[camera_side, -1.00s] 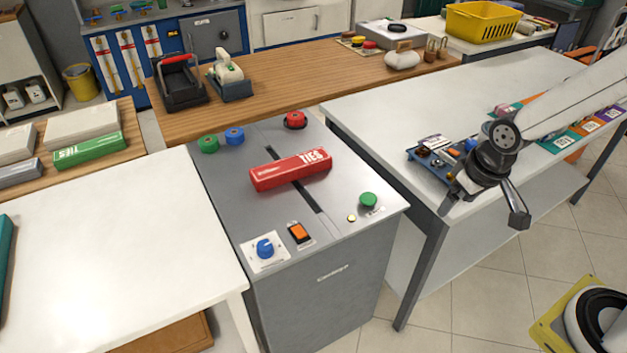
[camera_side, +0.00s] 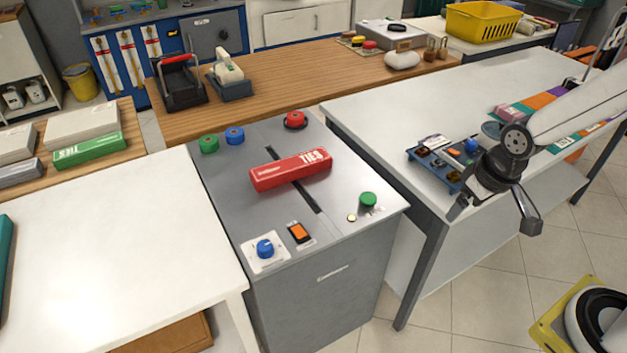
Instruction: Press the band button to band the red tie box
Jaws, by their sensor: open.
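The red tie box (camera_side: 291,170), marked TIES, lies across the dark slot in the grey top of the banding machine (camera_side: 235,190). A green button (camera_side: 368,199) is at the machine's front right, and a red button (camera_side: 295,119) is at its back. I cannot read a label that says which is the band button. My gripper (camera_side: 494,217) is open and empty, to the right of the machine and well apart from its buttons, by the right table's front edge.
An orange switch (camera_side: 299,232) and a blue dial (camera_side: 265,248) are on the machine's front. A blue tray (camera_side: 436,170) of small items sits on the white table (camera_side: 400,95) near my gripper. The air between gripper and machine looks clear.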

